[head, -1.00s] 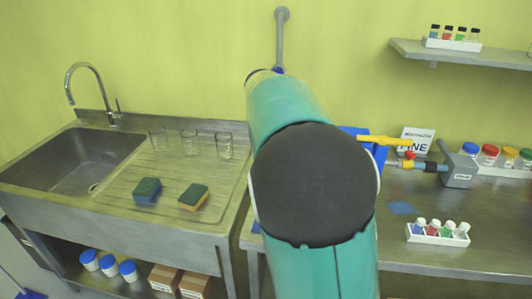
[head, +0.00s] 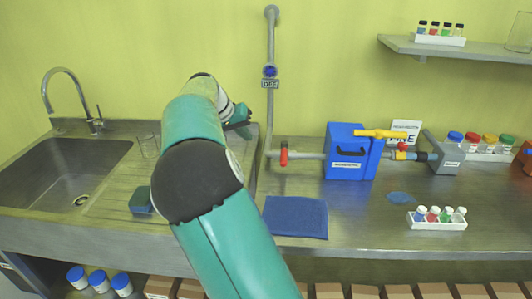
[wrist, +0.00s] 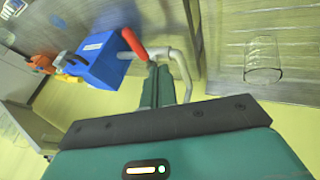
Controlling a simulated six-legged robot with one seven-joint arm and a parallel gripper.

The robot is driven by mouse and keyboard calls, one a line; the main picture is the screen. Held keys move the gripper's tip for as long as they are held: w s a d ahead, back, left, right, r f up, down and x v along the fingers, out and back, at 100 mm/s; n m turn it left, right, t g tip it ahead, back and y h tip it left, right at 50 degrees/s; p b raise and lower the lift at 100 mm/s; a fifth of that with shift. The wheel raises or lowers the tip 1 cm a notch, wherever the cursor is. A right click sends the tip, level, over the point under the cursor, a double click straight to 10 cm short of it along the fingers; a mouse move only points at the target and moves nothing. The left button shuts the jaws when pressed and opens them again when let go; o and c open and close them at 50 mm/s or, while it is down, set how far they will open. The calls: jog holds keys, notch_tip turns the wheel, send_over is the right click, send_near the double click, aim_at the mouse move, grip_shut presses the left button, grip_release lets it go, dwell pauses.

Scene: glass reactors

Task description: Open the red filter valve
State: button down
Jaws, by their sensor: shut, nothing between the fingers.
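My gripper (head: 240,120) is shut and empty, left of the vertical pipe and of the handle in the head view. Its teal fingers (wrist: 158,72) are together in the wrist view. The fingers appear apart from the handle, though the exact gap is unclear.
A vertical grey pipe (head: 271,110) with a blue knob (head: 270,71) rises beside my gripper. A yellow lever (head: 380,133) and another small red valve (head: 402,147) are right of the box. A blue mat (head: 295,217) lies in front. A glass beaker (wrist: 263,60) stands nearby.

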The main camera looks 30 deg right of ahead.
aim_at(284, 153)
jog(key=s+d+f, duration=0.2)
jog(key=d+f, duration=0.7)
dwell(0.6)
